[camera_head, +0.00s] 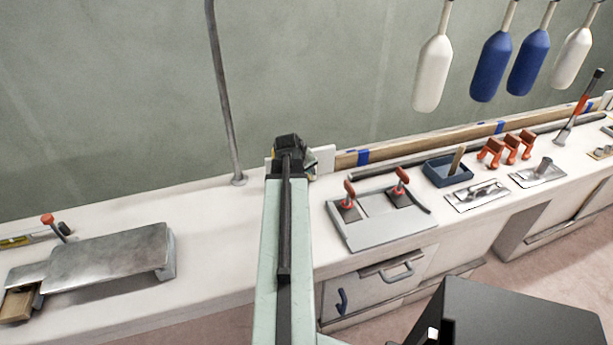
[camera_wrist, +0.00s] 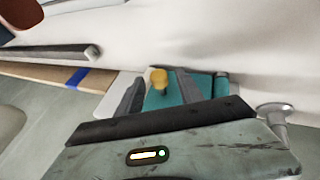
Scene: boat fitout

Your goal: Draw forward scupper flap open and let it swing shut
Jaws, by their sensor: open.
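In the wrist view, a teal flap (camera_wrist: 189,90) with a yellow knob (camera_wrist: 158,78) shows just beyond my gripper's body. A white plate (camera_wrist: 109,98) stands beside it; in the head view the plate (camera_head: 323,158) sticks out right of my gripper, against the hull wall. My gripper (camera_wrist: 176,92) is open, with a dark finger on either side of the knob and nothing clearly held. In the head view my gripper (camera_head: 290,160) hides the flap. I cannot tell whether the knob touches a finger, or how far the flap is swung.
A thin post (camera_head: 226,95) and a metal bench (camera_head: 108,262) stand left. White and blue fenders (camera_head: 494,66) hang upper right.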

